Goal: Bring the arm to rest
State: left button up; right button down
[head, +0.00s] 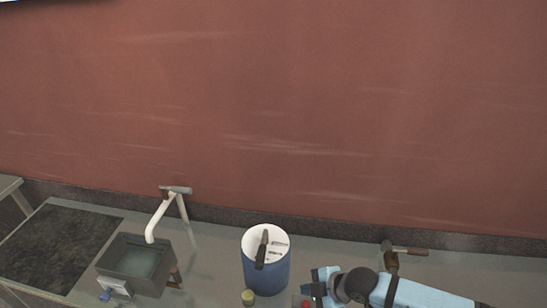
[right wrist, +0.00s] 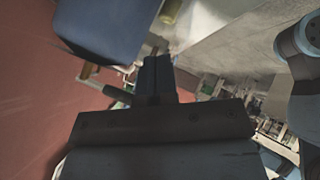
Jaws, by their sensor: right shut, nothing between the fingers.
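My right arm (head: 430,293), light blue with dark joints, comes in from the lower right of the head view. Its gripper (head: 319,284) points left, just right of the blue container. In the right wrist view the fingers (right wrist: 157,78) are together with nothing between them. The blue container (head: 265,274) has a white top with a dark-handled tool (head: 262,248) lying across it. The container also looms at the upper left of the right wrist view (right wrist: 112,25), close to the fingers. My left gripper is not in view.
A small yellow-capped object (head: 248,297) stands in front of the container. A grey open box (head: 118,262) below a white pipe (head: 158,217) and a dark mat (head: 55,245) lie left. A brown fixture (head: 392,255) stands behind my arm. A red wall (head: 280,110) closes the back.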

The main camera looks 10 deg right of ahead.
jog(key=s+a+m+t, duration=0.3)
jog(key=s+a+m, duration=0.2)
jog(key=s+m, duration=0.25)
jog(key=s+d+f+m+t+h, duration=0.2)
jog(key=s+d+f+m+h, duration=0.15)
jog(key=s+d+m, duration=0.6)
pick_arm(q)
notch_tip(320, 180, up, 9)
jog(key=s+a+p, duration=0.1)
jog(key=p, duration=1.2)
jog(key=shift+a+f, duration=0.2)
pick_arm(e)
notch_tip(320, 180, up, 12)
jog(key=shift+d+t+h, duration=0.4)
jog(key=shift+d+h, duration=0.05)
